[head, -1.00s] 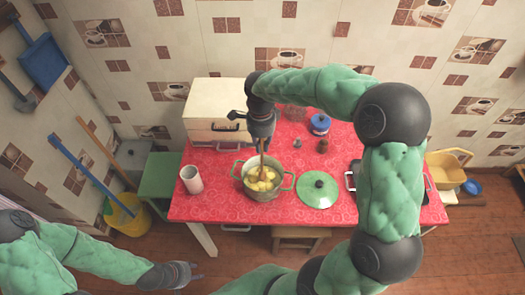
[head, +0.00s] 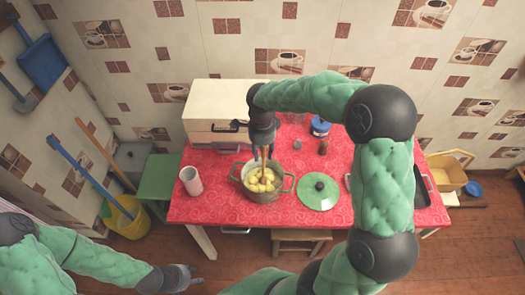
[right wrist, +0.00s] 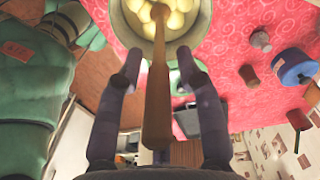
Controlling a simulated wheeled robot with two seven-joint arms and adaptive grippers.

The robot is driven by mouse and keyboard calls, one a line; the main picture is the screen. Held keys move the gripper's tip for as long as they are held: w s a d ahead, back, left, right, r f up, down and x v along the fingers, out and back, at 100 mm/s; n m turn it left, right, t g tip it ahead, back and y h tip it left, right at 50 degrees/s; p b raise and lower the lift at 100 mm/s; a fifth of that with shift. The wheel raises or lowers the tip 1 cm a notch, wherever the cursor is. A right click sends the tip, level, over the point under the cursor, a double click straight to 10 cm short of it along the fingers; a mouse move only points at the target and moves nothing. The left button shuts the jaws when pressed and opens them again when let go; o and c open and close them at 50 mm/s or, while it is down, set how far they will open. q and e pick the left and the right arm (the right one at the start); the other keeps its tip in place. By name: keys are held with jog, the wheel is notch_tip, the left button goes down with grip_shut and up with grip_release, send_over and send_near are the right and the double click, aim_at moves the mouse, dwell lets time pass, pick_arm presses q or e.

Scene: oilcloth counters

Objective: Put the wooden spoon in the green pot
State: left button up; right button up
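The green pot (head: 248,190) stands on the red counter with several yellow potatoes (head: 265,184) inside. The wooden spoon (right wrist: 157,95) stands steeply with its lower end in the pot among the potatoes and its handle pointing up at my right gripper. My right gripper (right wrist: 157,75) is above the pot with its fingers wide apart, one on each side of the handle with a gap. In the head view, my right gripper (head: 264,150) hides most of the spoon. My left gripper (head: 193,274) is low at the front left, empty, its fingertips apart.
A green lid (head: 319,191) lies right of the pot, and a white cup (head: 191,180) stands to its left. A cream bread box (head: 215,108) is behind. A blue-lidded jar (head: 320,124) and a dark tray (head: 421,185) are further right.

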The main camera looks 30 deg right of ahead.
jog(key=shift+r, duration=0.15)
jog(key=shift+r, duration=0.35)
notch_tip(320, 180, up, 11)
jog(key=p, duration=0.2)
jog(key=shift+w+r+p, duration=0.15)
jog(key=shift+r+p, duration=0.05)
jog(key=shift+p, duration=0.2)
